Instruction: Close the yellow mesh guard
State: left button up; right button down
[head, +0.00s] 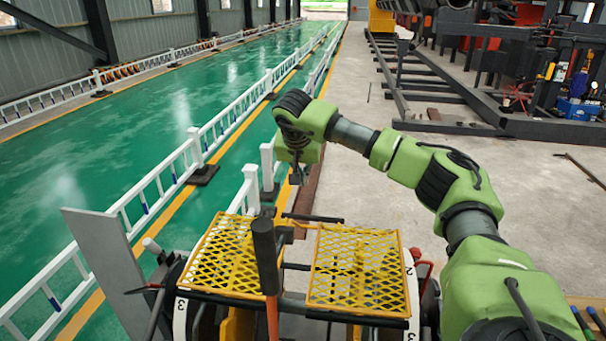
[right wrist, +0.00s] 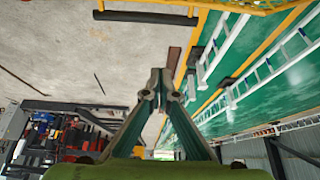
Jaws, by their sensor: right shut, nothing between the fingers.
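The yellow mesh guard shows in the head view as two framed panels on the machine in front of me, a left panel (head: 232,256) and a right panel (head: 358,268), with a gap between them. A yellow edge of the guard (right wrist: 250,7) also shows at the top of the right wrist view. My right gripper (head: 296,178) hangs beyond the far edge of the panels, apart from them. In the right wrist view its fingertips (right wrist: 160,82) meet with nothing between them. My left gripper is not in view.
A black-topped lever (head: 265,255) stands in front of the gap between the panels. A black bar (head: 313,217) lies at their far side. White railings (head: 196,148) run along the green floor at left. Dark steel racks (head: 480,105) stand at the right. Concrete floor (head: 350,180) between is mostly clear.

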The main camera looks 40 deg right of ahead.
jog(key=f, duration=0.2)
jog(key=f+b, duration=0.1)
jog(key=f, duration=0.1)
jog(key=f+b, duration=0.1)
jog(key=f, duration=0.1)
jog(key=shift+w+d, duration=0.1)
jog(key=shift+d, duration=0.15)
jog(key=shift+g+y, duration=0.5)
jog(key=shift+a+f, duration=0.15)
jog(key=shift+f, duration=2)
jog(key=shift+a+r, duration=0.1)
jog(key=shift+r, duration=0.3)
jog(key=v, duration=1.1)
jog(key=shift+r, duration=0.2)
